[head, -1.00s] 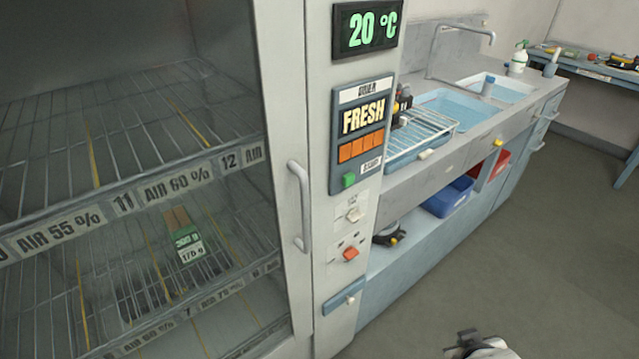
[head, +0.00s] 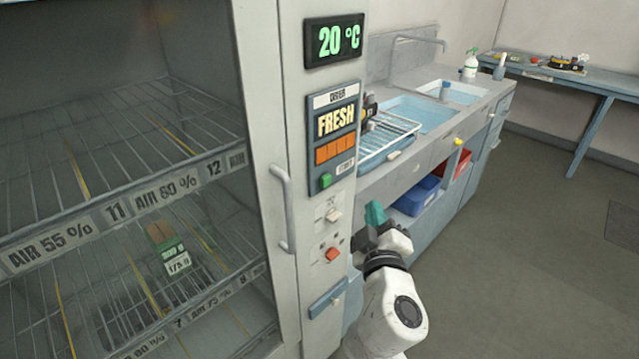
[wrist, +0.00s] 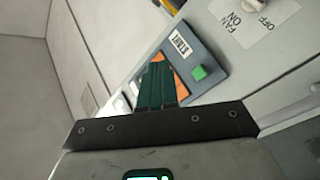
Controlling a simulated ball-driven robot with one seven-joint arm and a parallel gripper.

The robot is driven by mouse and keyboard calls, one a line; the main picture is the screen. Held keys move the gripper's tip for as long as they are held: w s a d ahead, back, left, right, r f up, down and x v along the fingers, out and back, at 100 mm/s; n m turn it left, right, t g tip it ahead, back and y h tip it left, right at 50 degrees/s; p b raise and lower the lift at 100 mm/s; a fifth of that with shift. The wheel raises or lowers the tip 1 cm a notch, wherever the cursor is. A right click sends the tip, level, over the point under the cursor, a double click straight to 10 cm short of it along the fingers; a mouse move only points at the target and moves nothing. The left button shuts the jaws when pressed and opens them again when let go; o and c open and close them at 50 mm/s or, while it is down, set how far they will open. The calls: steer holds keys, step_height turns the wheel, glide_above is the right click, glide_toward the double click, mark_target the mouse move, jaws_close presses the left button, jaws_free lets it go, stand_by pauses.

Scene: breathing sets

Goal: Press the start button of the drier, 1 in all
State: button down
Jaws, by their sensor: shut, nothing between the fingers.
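The drier's control panel (head: 335,135) is a blue-grey plate on the cabinet front, with a "FRESH" display and orange blocks. Its green start button (head: 325,181) sits at the panel's lower left beside a small white label. In the wrist view the green button (wrist: 199,73) shows to the right of my fingers, beside a white label (wrist: 180,44). My gripper (head: 375,212) is shut and empty, its green fingertips right of and a little below the button in the head view. In the wrist view my gripper's fingers (wrist: 157,78) cover part of the panel. They appear apart from the button.
Below the button are a fan switch (head: 333,215) and a red-orange switch (head: 332,254). A door handle (head: 283,208) stands out left of the panel. A sink counter (head: 440,130) lies behind my arm. Open floor (head: 500,260) lies to the right.

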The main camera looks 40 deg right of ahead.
mark_target(326, 181)
steer(key=w, duration=0.8)
steer(key=shift+w+a, duration=0.15)
steer(key=shift+w, duration=0.25)
steer(key=shift+w+b, duration=0.15)
steer(key=shift+b, duration=0.2)
stand_by(1.8)
steer(key=shift+w, duration=0.25)
steer(key=shift+w+b, duration=0.4)
steer(key=shift+w, duration=0.1)
stand_by(0.7)
stand_by(0.4)
steer(key=shift+s, duration=0.95)
